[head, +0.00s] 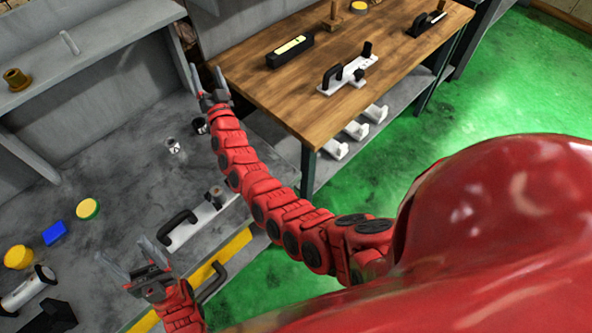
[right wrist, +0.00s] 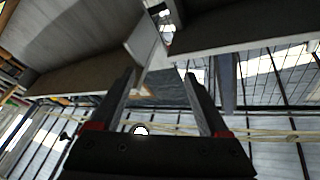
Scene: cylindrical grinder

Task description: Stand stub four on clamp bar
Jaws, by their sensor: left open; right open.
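A white bar with a black handle (head: 200,222), which may be the clamp bar, lies near the front edge of the grey bench. A small metal cylinder (head: 216,193) appears to stand at its right end. Another small metal cylinder (head: 174,147) stands on the bench behind it, and a small dark-and-white piece (head: 199,126) is close to my right arm. I cannot tell which is stub four. My left gripper (head: 121,249) is open and empty left of the bar. My right gripper (head: 206,72) is open, raised beyond the cylinders; the right wrist view (right wrist: 158,78) shows nothing held between its fingers.
A wooden table (head: 290,92) at the back holds a similar white fixture (head: 347,76) and a black box (head: 289,51). A grey shelf (head: 110,32) carries a brass piece (head: 17,79) and a thin cylinder (head: 69,42). Yellow (head: 18,257) and blue (head: 54,232) items lie at left.

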